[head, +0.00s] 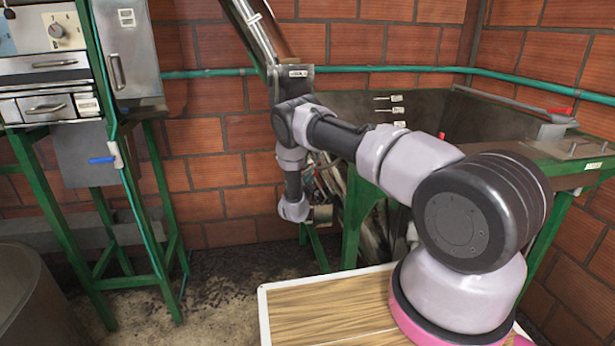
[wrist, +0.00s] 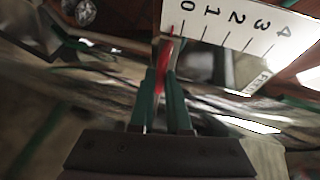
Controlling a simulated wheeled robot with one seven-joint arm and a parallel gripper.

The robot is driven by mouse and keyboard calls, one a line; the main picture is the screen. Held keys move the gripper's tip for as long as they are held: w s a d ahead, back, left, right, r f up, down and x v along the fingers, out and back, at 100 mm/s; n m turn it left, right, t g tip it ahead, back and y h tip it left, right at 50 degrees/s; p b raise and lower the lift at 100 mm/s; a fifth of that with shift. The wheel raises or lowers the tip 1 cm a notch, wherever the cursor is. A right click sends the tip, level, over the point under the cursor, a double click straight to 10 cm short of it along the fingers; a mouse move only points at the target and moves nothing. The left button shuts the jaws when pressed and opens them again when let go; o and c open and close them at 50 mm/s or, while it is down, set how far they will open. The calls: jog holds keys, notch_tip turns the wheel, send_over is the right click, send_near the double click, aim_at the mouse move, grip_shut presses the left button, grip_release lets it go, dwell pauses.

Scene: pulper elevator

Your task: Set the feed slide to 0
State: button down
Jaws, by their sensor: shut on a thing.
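The feed slide's red handle (wrist: 166,50) stands between the two green fingers of my gripper (wrist: 162,80) in the wrist view. The gripper is shut on it. Beside it is a white scale plate (wrist: 238,38), turned so that its numbers 0 to 4 run left to right. The red part lies at the 0 end of the scale, near the 0 tick; the exact alignment is hard to tell.
A green post (head: 354,215) stands just right of my gripper. A grey metal tank (head: 440,112) is behind my arm. A control cabinet (head: 48,45) on a green stand is at the left. A wooden-topped surface (head: 320,312) lies in front; the floor at left-centre is clear.

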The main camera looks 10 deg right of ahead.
jog(key=shift+d+f, duration=0.1)
jog(key=shift+f, duration=0.1)
jog(key=c, duration=0.9)
grip_release()
jog(key=shift+d, duration=0.1)
jog(key=v, duration=1)
jog(key=shift+s+a, duration=0.3)
